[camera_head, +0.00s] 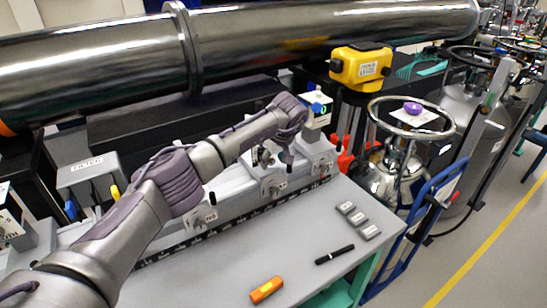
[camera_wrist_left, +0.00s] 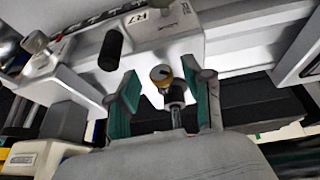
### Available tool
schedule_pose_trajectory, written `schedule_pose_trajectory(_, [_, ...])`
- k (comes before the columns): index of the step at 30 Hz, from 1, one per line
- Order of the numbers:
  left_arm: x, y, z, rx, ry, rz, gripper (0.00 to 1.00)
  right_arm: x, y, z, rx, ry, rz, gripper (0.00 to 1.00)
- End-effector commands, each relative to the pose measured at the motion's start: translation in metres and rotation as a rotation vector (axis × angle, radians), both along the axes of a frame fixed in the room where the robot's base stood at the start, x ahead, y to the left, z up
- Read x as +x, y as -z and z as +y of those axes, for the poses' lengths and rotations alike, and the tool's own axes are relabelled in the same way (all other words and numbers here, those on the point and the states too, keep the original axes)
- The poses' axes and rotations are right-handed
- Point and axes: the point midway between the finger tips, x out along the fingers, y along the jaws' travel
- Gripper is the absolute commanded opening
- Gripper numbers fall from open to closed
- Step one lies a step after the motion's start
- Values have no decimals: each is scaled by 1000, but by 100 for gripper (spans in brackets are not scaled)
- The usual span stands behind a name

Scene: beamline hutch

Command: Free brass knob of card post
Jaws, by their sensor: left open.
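In the wrist view a small brass knob (camera_wrist_left: 161,74) with a pale round face sits beside a slim upright metal post (camera_wrist_left: 176,115). My left gripper (camera_wrist_left: 163,88) is open, with one green-padded finger on each side of the knob and post. I see gaps between both pads and the knob. In the head view my left gripper (camera_head: 275,156) is over the grey rail at the back of the bench, and the knob cannot be made out there. My right gripper is in neither view.
A black knob (camera_wrist_left: 111,47) stands on the carrier marked R7 (camera_wrist_left: 150,35), near the left finger. On the bench (camera_head: 235,240) lie an orange tool (camera_head: 266,289), a black pen (camera_head: 335,254) and small grey blocks (camera_head: 358,219). A large steel pipe (camera_head: 100,62) runs behind.

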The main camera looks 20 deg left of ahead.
Motion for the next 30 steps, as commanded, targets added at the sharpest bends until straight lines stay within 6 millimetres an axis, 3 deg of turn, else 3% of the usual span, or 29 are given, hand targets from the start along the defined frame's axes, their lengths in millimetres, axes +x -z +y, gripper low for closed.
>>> schedule_pose_trajectory(9, [1, 2, 1, -1, 0, -1, 49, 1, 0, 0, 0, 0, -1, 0])
schedule_pose_trajectory(18, [1, 2, 0, -1, 0, -1, 0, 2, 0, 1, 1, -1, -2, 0])
schedule_pose_trajectory(30, [-1, 5, 4, -76, 1, -102, 0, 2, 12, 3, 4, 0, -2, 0])
